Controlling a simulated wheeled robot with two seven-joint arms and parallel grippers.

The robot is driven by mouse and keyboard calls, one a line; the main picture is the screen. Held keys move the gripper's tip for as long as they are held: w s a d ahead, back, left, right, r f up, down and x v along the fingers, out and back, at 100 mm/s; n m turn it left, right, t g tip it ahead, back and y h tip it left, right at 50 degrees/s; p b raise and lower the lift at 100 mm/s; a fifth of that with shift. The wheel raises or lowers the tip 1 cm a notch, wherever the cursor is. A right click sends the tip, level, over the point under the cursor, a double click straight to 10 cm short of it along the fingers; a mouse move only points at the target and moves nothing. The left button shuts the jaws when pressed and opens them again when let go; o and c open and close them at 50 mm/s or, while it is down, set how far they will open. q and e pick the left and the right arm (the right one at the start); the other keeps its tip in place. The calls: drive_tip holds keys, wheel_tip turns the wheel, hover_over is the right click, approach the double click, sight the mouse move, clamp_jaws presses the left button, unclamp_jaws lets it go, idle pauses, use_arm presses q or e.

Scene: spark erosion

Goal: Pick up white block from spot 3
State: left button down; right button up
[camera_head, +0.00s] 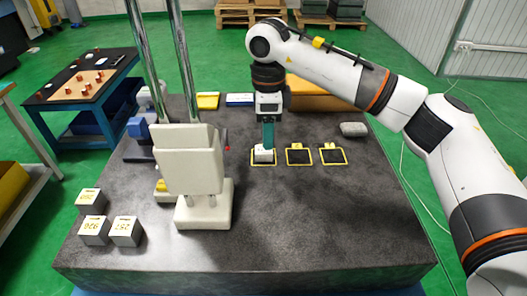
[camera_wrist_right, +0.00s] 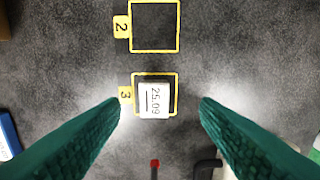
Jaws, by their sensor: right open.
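The white block (camera_head: 263,156) sits inside a yellow-framed spot on the dark stone table, the leftmost of three in the head view. In the right wrist view the white block (camera_wrist_right: 154,100) lies in the frame marked 3 (camera_wrist_right: 125,95), its printed face up. My right gripper (camera_head: 268,144) points down above it, and its teal fingers partly hide the block in the head view. The wrist view shows the fingers apart, one on each side of the block, with gaps to it. My left gripper is not in view.
Two empty yellow frames (camera_head: 299,156) lie to the right of spot 3. A white stand (camera_head: 187,160) with chrome columns rises on the left; its red-tipped probe (camera_wrist_right: 155,163) is close to the gripper. Grey blocks (camera_head: 95,231) sit front left. The front middle is clear.

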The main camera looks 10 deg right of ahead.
sight(264, 153)
drive_tip(key=shift+w+a+f+p, duration=0.1)
drive_tip(key=shift+w+f+p, duration=0.1)
drive_tip(key=shift+f, duration=0.7)
drive_tip(key=shift+w+a+f+p, duration=0.15)
drive_tip(key=shift+f+p, duration=0.1)
drive_tip(key=shift+f, duration=0.7)
drive_tip(key=shift+w+a+f+p, duration=0.1)
drive_tip(key=shift+f+p, duration=0.1)
drive_tip(key=shift+f, duration=0.7)
drive_tip(key=shift+c, duration=0.6)
drive_tip(key=c, duration=1.1)
